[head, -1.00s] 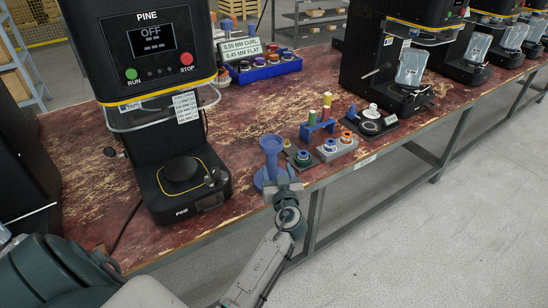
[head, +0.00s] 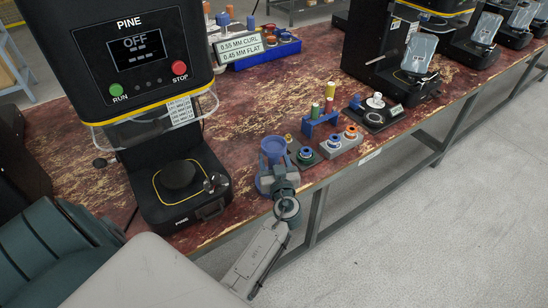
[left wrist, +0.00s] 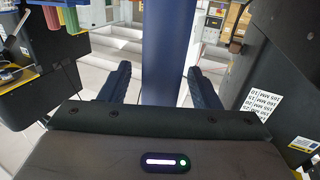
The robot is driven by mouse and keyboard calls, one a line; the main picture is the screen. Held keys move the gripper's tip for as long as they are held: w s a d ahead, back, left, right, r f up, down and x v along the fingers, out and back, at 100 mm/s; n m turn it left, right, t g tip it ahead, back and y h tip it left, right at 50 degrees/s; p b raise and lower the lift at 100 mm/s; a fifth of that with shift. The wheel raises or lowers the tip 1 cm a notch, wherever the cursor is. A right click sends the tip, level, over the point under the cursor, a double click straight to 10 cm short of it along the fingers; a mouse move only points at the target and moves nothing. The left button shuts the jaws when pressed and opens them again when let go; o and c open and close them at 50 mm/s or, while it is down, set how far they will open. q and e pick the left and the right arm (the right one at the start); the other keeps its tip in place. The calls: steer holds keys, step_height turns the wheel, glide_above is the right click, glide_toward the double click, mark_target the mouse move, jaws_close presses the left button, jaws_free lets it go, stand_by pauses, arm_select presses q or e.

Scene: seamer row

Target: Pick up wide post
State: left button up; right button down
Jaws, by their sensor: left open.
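A blue post (head: 274,164) with a wide flared top and a round base stands upright near the table's front edge in the head view. I take it to be the wide post. In the left wrist view the blue post (left wrist: 168,50) rises between the two dark fingers of my left gripper (left wrist: 162,85). The gripper is open, with a finger on either side and a visible gap at the left finger. In the head view my left gripper (head: 279,178) is at the front of the post and hides part of its lower half. My right gripper is not in view.
The black PINE machine (head: 182,185) stands close to the left of the post. A blue rack (head: 320,122) with coloured pegs and a grey block (head: 342,145) with rings lie to the right. A blue bin (head: 262,54) is behind. The floor in front is free.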

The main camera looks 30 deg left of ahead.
arm_select(q)
steer(key=shift+f, duration=0.1)
steer(key=shift+s+d+r, duration=0.15)
steer(key=shift+s+r, duration=0.05)
steer(key=shift+r, duration=0.1)
steer(key=shift+c, duration=0.9)
steer(key=c, duration=0.4)
steer(key=shift+f, duration=0.1)
steer(key=c, duration=0.6)
steer(key=shift+w, duration=0.1)
